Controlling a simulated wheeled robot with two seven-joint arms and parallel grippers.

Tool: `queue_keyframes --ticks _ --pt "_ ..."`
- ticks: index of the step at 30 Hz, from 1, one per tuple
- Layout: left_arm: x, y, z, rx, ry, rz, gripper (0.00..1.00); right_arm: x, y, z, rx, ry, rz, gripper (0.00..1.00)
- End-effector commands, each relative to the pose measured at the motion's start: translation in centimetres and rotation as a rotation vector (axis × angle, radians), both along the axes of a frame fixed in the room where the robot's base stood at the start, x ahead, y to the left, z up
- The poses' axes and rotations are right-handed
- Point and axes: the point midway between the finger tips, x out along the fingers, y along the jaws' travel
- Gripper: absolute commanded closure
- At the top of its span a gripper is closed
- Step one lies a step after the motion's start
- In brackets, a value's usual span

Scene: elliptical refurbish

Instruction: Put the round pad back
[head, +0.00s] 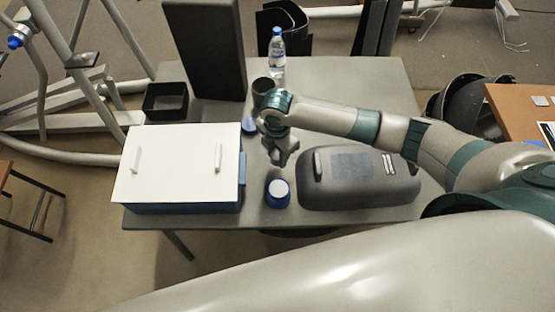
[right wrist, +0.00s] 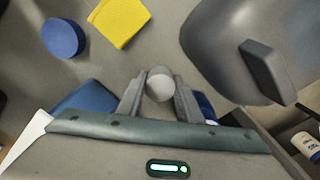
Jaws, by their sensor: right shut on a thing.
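A flat round blue pad (right wrist: 63,38) lies on the table at the upper left of the right wrist view. It shows partly in the head view (head: 249,125), behind my right gripper. My right gripper (head: 284,158) is over the table between the white-lidded box and the dark case. In the right wrist view its fingers (right wrist: 159,92) are shut on a round grey piece (right wrist: 159,83). I cannot tell what this piece belongs to. A round blue-and-white thing (head: 278,193) stands just in front of the gripper. My left gripper is not in view.
The white-lidded blue box (head: 190,165) is at left and the dark case (head: 400,185) at right. A yellow square pad (right wrist: 119,20) lies beside the blue one. A dark cup (head: 262,90), a water bottle (head: 278,55) and an open black tray (head: 165,100) stand at the back.

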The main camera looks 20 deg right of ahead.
Motion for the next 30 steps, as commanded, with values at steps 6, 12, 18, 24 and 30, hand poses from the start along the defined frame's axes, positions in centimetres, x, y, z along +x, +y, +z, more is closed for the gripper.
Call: queue_keyframes --ticks 6,12,18,24,30 --pt "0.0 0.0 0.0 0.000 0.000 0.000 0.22 0.0 0.0 -0.1 0.000 0.000 0.000 0.86" --pt "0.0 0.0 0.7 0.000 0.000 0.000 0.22 -0.2 0.0 -1.9 0.000 0.003 0.000 0.86" --pt "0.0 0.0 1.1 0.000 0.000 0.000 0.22 -0.1 0.0 -3.9 0.000 0.001 -0.001 0.86" --pt "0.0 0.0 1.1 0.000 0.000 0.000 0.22 0.0 0.0 -4.2 0.000 -0.001 0.001 0.86" --pt "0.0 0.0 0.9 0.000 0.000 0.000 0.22 0.0 0.0 -4.4 0.000 0.000 0.000 0.86"
